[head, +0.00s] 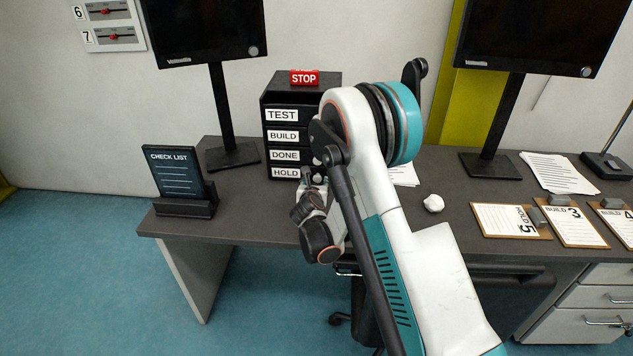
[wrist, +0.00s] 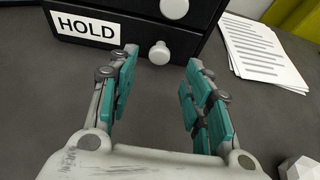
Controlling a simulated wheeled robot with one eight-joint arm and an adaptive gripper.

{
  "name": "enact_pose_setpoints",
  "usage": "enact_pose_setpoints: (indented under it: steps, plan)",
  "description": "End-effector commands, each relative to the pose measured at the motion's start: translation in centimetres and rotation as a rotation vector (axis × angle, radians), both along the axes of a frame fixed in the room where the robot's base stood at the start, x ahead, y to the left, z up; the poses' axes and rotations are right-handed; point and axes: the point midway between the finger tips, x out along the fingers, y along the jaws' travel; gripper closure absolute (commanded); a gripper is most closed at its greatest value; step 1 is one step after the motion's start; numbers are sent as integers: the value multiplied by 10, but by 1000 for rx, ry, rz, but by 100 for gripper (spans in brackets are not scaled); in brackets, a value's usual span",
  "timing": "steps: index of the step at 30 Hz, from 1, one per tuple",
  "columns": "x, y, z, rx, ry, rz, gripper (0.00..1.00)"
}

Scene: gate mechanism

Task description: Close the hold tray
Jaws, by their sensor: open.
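The hold tray (head: 286,173) is the bottom drawer of a black stacked unit. Its white HOLD label (wrist: 88,28) and round pale knob (wrist: 159,53) show in the wrist view. Its front looks nearly flush with the drawers above; I cannot tell if a small gap remains. My gripper (wrist: 161,63) is open and empty, with its teal-padded fingers either side of the knob in the picture and apart from it. In the head view my arm partly hides the gripper and the unit's right side.
The unit's drawers (head: 283,135) carry TEST, BUILD and DONE labels, with a red STOP block (head: 304,78) on top. A check list stand (head: 178,180) is left. Papers (wrist: 262,50) and a white faceted object (head: 434,203) lie right on the desk (head: 240,205).

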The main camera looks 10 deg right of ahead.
Motion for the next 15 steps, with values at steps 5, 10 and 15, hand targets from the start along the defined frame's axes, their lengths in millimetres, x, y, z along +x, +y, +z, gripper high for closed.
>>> enact_pose_setpoints:
  steps: [5, 10, 15]
  plan:
    - [-25, 8, 11, -1, 0, 1, 55]
    - [-36, 12, 16, -1, 0, 0, 55]
    - [-38, 12, 17, -1, 0, 0, 55]
